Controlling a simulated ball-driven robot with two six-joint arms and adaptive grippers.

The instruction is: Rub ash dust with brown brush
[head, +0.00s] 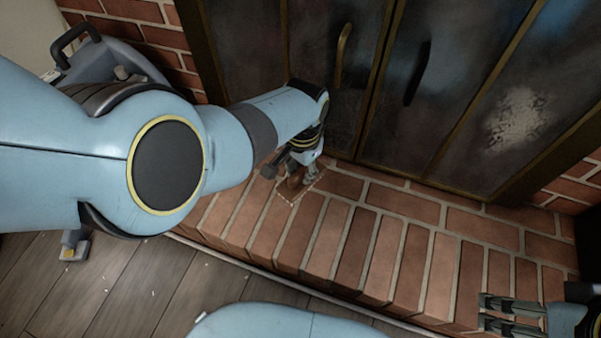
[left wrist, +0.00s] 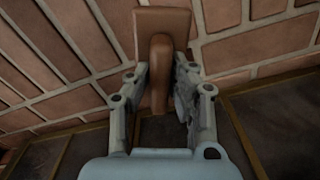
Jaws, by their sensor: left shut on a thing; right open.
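My left gripper (head: 301,164) is shut on the brown brush (head: 294,182) and holds it low over the brick hearth; the arm partly hides it. In the left wrist view the brush (left wrist: 162,22) is a plain brown block with a rounded handle between the two fingers of the left gripper (left wrist: 160,78). Thin pale marks (head: 312,187) show on the bricks beside the brush. A pale speckled patch (head: 517,120) shows on the right glass panel. My right gripper (head: 486,312) is open and empty at lower right.
The brick hearth (head: 385,250) runs below the dark fireplace doors (head: 330,70), whose handles (head: 343,55) stick out. A grey container with a dark handle (head: 105,55) stands at upper left. The wooden floor (head: 130,290) has small pale specks. The hearth's middle is clear.

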